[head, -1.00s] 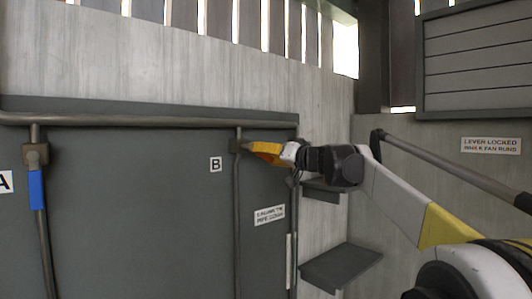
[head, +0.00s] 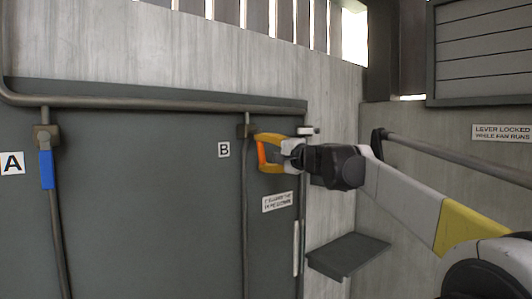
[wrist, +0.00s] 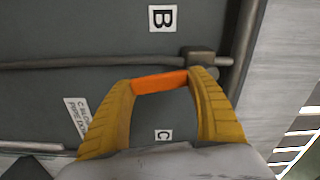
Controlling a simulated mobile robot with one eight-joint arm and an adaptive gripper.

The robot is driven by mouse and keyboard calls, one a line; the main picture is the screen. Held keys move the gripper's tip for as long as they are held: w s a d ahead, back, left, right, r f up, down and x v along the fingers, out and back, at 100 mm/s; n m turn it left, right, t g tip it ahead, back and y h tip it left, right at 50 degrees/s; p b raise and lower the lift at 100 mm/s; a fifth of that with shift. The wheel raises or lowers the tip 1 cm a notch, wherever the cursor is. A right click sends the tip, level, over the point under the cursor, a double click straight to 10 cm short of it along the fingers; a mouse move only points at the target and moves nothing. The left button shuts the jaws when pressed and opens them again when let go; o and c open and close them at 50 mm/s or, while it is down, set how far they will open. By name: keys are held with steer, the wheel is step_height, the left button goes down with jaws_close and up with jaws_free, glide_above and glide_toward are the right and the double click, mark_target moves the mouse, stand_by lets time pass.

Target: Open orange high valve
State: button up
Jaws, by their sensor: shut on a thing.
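The orange valve handle (head: 262,153) belongs to the valve body (head: 246,130) at the top of the pipe beside label B. In the wrist view the orange handle (wrist: 160,82) spans the gap between my yellow fingertips, just beside the brown valve body (wrist: 197,60). My gripper (head: 263,152) is shut on the handle, with one finger at each end of its visible part. In the wrist view the handle runs roughly along the pipe, a little in front of it. The fingertips hide the handle's ends.
A blue-handled valve (head: 46,168) hangs beside label A at the left. A horizontal pipe (head: 150,103) runs along the top of the dark panel. A dark shelf (head: 347,254) juts out at lower right. A long lever bar (head: 455,158) lies behind my arm.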

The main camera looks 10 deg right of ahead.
steer(key=shift+s+a+f+m, duration=0.15)
steer(key=shift+a+m, duration=0.1)
steer(key=shift+m, duration=0.25)
steer(key=shift+s+a+r+m, duration=0.1)
steer(key=shift+a+m, duration=0.15)
steer(key=shift+m, duration=0.25)
steer(key=o, duration=1.4)
steer(key=v, duration=1.2)
steer(key=shift+s, duration=0.1)
